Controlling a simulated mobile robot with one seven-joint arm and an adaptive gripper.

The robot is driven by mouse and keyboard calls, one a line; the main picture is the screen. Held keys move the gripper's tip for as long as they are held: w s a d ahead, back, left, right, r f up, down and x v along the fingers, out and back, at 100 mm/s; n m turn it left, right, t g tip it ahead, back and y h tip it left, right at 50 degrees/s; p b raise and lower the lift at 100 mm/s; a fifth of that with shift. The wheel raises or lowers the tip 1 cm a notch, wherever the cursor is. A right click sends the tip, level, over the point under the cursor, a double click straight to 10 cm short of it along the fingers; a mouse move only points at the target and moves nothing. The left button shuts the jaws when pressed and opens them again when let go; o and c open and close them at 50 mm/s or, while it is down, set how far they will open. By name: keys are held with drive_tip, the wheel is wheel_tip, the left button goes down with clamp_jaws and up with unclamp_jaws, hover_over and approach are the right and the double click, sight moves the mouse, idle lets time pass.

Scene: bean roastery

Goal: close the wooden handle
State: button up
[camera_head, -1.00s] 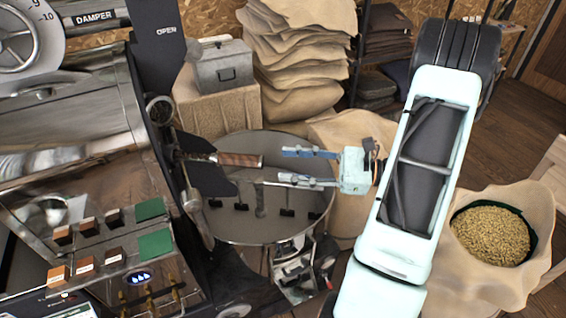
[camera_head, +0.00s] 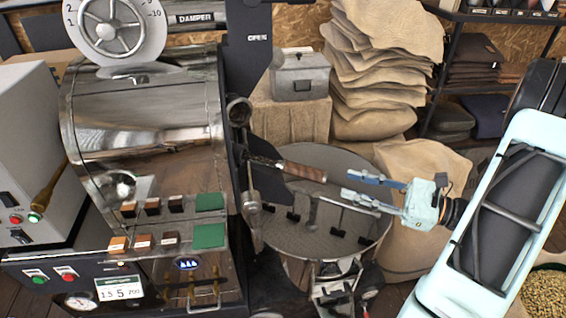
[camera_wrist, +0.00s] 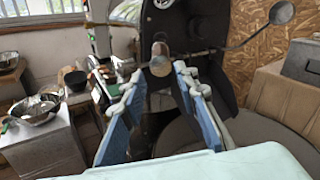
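The wooden handle (camera_head: 303,171) is a brown grip on a dark bar at the front of the roaster, above the round cooling tray (camera_head: 350,160). It points right, towards my gripper. My gripper (camera_head: 349,184) is open and empty, just right of the handle's free end, with a small gap in the head view. In the wrist view, the handle (camera_wrist: 160,58) shows nearly end-on between the two blue-padded fingers of my gripper (camera_wrist: 160,74). Whether the fingers reach past its end is hard to tell there.
The steel roaster drum (camera_head: 150,110) and its control panel stand at left. A grey metal box (camera_head: 300,75) sits behind the tray. Stacked sacks (camera_head: 385,60) stand at the back, and a bean-filled sack (camera_head: 546,294) is at lower right.

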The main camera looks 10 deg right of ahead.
drive_tip(key=shift+r, duration=0.25)
drive_tip(key=c, duration=0.5)
drive_tip(key=shift+s+d+r+g+h, duration=0.15)
drive_tip(key=shift+r+g+h, duration=0.15)
drive_tip(key=shift+g, duration=0.4)
clamp_jaws()
drive_tip(key=s+d+r+m+g+h+p, duration=0.1)
drive_tip(key=s+d+r+m+g+h, duration=0.2)
drive_tip(key=d+r+h, duration=0.25)
drive_tip(key=w+a+f+p, duration=0.1)
drive_tip(key=w+a+f, duration=0.1)
drive_tip(key=a, duration=0.2)
drive_tip(key=w+a+f+h, duration=0.1)
drive_tip(key=w+a+f, duration=0.2)
drive_tip(key=a, duration=0.2)
drive_tip(key=shift+w+a+f+p, duration=0.2)
drive_tip(key=shift+w+p, duration=0.1)
drive_tip(key=shift+p, duration=0.1)
